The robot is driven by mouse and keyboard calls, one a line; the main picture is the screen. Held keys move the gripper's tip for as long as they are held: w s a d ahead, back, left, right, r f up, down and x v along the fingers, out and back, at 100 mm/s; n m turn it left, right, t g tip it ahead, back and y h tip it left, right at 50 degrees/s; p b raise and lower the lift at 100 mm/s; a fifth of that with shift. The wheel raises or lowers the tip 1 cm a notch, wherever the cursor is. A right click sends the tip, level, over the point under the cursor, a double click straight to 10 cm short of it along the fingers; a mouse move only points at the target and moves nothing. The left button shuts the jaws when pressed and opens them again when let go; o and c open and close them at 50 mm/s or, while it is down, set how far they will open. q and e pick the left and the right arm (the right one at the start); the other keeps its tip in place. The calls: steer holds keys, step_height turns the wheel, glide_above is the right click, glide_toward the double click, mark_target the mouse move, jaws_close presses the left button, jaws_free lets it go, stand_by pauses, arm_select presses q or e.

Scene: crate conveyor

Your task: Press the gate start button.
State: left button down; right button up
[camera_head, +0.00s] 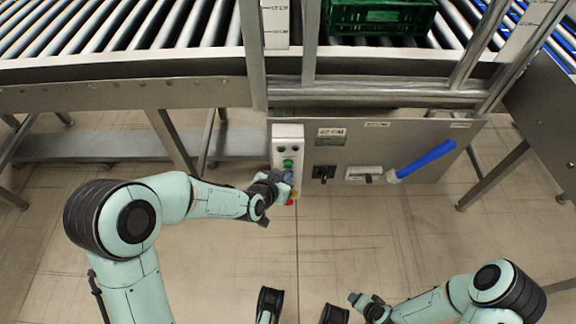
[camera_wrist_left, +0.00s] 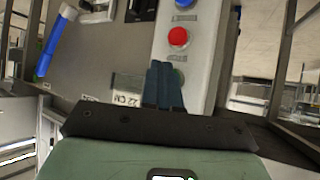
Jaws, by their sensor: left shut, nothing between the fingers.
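A pale control box (camera_head: 288,132) stands upright on the grey panel below the conveyor. A green button (camera_head: 288,163) shows on it in the head view, with red low on the box partly behind my gripper. My left gripper (camera_head: 284,183) is shut and empty at the box, just below the green button. In the left wrist view, the shut fingertips (camera_wrist_left: 163,72) lie over the box face beside a red button (camera_wrist_left: 178,36); a blue button (camera_wrist_left: 184,3) is beyond it. I cannot tell whether they touch the box. My right gripper (camera_head: 367,306) is low, away from the panel.
A blue-handled lever (camera_head: 427,160) sticks out at the panel's right, and a black switch (camera_head: 323,173) sits nearer the box. A green crate (camera_head: 380,17) is on the roller conveyor (camera_head: 120,25) above. Metal posts rise in front. The floor below is clear.

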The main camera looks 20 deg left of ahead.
arm_select(q)
steer(key=shift+w+a, duration=0.1)
steer(key=shift+w, duration=0.25)
